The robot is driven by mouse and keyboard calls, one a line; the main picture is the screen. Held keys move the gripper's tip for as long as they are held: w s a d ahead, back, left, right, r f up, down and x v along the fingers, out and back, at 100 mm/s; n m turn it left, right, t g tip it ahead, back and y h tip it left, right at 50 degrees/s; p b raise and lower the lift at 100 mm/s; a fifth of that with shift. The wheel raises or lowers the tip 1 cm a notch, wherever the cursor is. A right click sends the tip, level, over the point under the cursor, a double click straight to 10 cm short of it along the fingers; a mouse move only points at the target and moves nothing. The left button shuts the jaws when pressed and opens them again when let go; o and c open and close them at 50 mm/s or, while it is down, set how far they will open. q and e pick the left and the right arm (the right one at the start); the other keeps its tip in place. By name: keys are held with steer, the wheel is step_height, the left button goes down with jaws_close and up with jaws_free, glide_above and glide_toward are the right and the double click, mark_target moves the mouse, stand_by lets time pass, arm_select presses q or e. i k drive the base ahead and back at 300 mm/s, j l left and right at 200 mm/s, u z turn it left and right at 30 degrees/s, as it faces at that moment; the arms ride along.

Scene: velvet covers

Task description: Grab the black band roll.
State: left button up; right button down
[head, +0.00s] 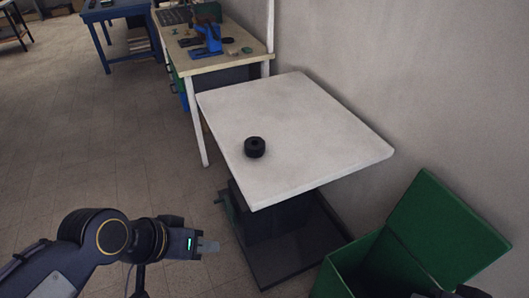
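The black band roll (255,147) lies on the white-topped table (310,125), near its left edge. Nothing covers it. My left gripper (212,246) is at the lower left, in front of the table and below the roll in the picture. It is well apart from the roll, and nothing shows between its fingers. From this side I cannot tell whether the fingers are open or shut. My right gripper is not clearly in view; only a small dark part shows at the bottom edge.
A green bin (375,265) with a raised lid (450,230) stands at the lower right. The table has a dark pedestal and base plate (300,255). A workbench (222,61) with a blue tool stands behind, against the wall. The floor to the left is open.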

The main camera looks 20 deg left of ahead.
mark_target(253, 145)
steer(key=j+z, duration=0.1)
steer(key=j, duration=0.4)
steer(key=k+j+z, duration=0.1)
steer(key=j, duration=0.4)
steer(key=k+j+z, duration=0.1)
steer(key=j, duration=0.35)
steer(key=i+j+z, duration=0.2)
steer(key=j, duration=0.3)
steer(key=i+j+z, duration=0.15)
steer(key=j, duration=0.4)
steer(key=j+z, duration=0.2)
steer(key=j, duration=0.3)
steer(key=i+j+z, duration=0.25)
steer(key=i+j, duration=0.4)
steer(key=i, duration=0.1)
